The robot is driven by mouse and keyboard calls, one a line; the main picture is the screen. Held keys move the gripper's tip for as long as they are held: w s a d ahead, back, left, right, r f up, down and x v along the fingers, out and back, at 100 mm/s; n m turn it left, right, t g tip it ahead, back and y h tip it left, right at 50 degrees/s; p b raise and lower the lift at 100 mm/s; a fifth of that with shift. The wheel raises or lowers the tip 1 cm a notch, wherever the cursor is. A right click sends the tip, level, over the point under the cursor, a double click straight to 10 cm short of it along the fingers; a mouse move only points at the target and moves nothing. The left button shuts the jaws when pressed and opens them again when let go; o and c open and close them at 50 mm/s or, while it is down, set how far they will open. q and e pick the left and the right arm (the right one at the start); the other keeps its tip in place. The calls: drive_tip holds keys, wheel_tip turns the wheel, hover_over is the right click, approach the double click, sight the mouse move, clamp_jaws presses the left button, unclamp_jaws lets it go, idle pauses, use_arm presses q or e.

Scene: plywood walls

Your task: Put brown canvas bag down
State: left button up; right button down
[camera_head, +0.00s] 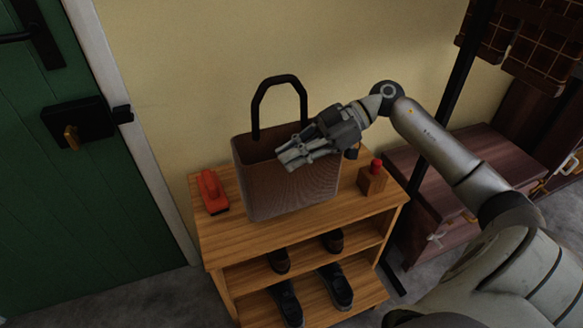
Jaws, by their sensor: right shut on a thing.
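The brown canvas bag (287,187) is upright at the top of the wooden shoe rack (235,252), with its black handle (281,82) standing up at the back. Its base appears to rest on the rack top, but I cannot tell whether it touches fully. My right gripper (288,157) reaches in from the right and is shut at the bag's upper front rim, and its fingers hide part of the rim. My left gripper is not in view.
A red object (212,191) lies left of the bag on the rack top. A small wooden block with a red top (372,180) stands to its right. Dark shoes (334,284) fill the lower shelves. A green door (65,170) is at left, and a dark wooden chest (455,170) at right.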

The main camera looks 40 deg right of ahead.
drive_tip(key=f, duration=0.1)
drive_tip(key=f+b, duration=0.1)
drive_tip(key=f, duration=0.1)
drive_tip(key=shift+w+d+f, duration=0.1)
drive_tip(key=shift+w+f, duration=0.25)
drive_tip(key=shift+f, duration=0.15)
drive_tip(key=c, duration=1.6)
unclamp_jaws()
drive_tip(key=shift+c, duration=0.2)
